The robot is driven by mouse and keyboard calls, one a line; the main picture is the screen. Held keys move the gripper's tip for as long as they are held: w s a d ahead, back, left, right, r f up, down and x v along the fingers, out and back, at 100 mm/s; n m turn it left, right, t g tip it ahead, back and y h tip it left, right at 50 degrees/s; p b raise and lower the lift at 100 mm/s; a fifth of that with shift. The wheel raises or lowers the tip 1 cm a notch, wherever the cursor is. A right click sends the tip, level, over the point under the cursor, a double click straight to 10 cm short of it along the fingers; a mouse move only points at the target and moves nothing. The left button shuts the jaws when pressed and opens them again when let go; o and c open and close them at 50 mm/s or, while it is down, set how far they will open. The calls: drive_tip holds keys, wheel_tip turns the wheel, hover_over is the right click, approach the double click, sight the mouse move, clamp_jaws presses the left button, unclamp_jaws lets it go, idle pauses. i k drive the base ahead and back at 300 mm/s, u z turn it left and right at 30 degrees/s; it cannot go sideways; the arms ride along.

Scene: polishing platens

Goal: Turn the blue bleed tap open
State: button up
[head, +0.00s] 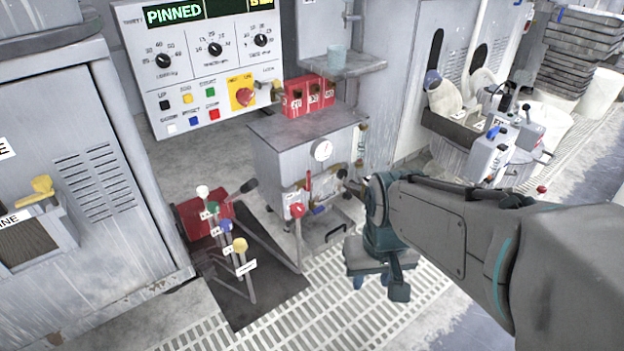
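A grey cabinet (288,150) with a round white gauge (323,151) stands in the middle of the head view. A small blue handle (320,210) shows low on its front among pipework and looks like the blue bleed tap; it is too small to tell its turn. A red handle (308,184) stands just above it and a red knob (297,210) to its left. My gripper (380,283) hangs to the right of and below the blue handle, apart from it in the picture. I cannot make out the gap between its fingers.
Several colour-topped levers (228,250) rise from the floor left of the cabinet. A control panel (200,70) reading "PINNED" stands behind. A red box (308,96) sits on the cabinet. Grating (300,315) covers the floor in front. Machines with handles (490,150) stand at right.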

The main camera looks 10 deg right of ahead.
sight(317, 209)
drive_tip(key=z, duration=0.9)
drive_tip(key=i, duration=0.95)
drive_tip(key=u, duration=0.25)
